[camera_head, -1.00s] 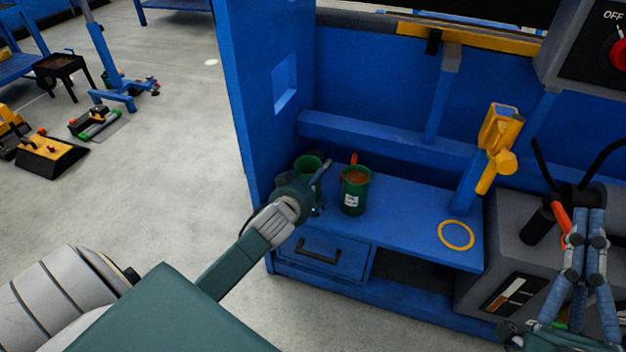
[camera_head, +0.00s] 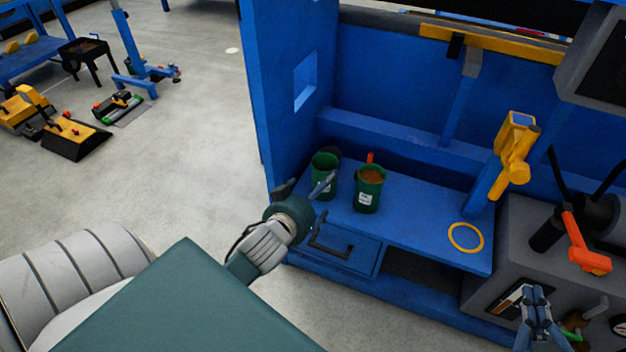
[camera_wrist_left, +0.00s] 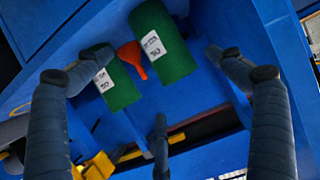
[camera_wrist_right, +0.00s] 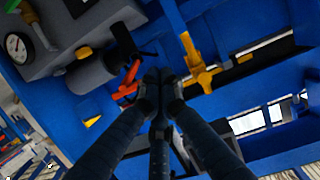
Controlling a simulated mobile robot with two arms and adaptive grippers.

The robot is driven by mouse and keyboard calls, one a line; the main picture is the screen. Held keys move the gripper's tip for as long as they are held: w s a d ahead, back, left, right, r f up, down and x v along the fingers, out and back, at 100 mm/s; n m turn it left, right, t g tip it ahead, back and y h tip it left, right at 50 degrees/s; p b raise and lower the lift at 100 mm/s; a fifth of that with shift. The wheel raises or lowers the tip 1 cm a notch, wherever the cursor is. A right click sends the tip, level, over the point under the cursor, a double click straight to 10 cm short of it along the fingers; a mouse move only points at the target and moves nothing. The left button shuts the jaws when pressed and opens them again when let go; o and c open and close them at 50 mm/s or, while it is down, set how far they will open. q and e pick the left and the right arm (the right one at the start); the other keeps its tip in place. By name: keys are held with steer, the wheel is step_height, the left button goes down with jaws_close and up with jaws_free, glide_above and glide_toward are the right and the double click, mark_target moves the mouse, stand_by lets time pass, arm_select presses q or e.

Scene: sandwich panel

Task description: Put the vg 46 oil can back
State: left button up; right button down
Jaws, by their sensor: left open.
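Two green cans with white labels stand upright on the blue shelf (camera_head: 415,225). The left can (camera_head: 323,162) is partly hidden by my left gripper; the right can (camera_head: 369,190) has brownish contents. In the left wrist view they are the larger can (camera_wrist_left: 170,55) and the smaller can (camera_wrist_left: 118,85). I cannot read for certain which is VG 46. My left gripper (camera_head: 304,192) is open and empty in front of the left can, its fingers spread to either side of it in the wrist view. My right gripper (camera_head: 537,292) is shut and empty at the lower right.
A blue side panel (camera_head: 275,95) bounds the left. A drawer (camera_head: 335,248) sits below the cans.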

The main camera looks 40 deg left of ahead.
arm_select(q)
steer(key=s+d+r+m+h, duration=0.2)
steer(key=s+d+r+h, duration=0.1)
steer(key=d, duration=0.7)
steer(key=s+d+r+m+h, duration=0.2)
steer(key=d+r, duration=0.3)
steer(key=d, duration=0.5)
steer(key=shift+s+d+r+m+h, duration=0.15)
steer(key=shift+s+d+m+h, duration=0.25)
steer(key=shift+m+h, duration=0.15)
arm_select(e)
steer(key=shift+s+d+f+g, duration=0.15)
steer(key=shift+s+f+g, duration=0.15)
steer(key=shift+f, duration=0.3)
steer(key=shift+s+d+f+g, duration=0.1)
steer(key=shift+s+f+g, duration=0.15)
steer(key=shift+f, duration=0.3)
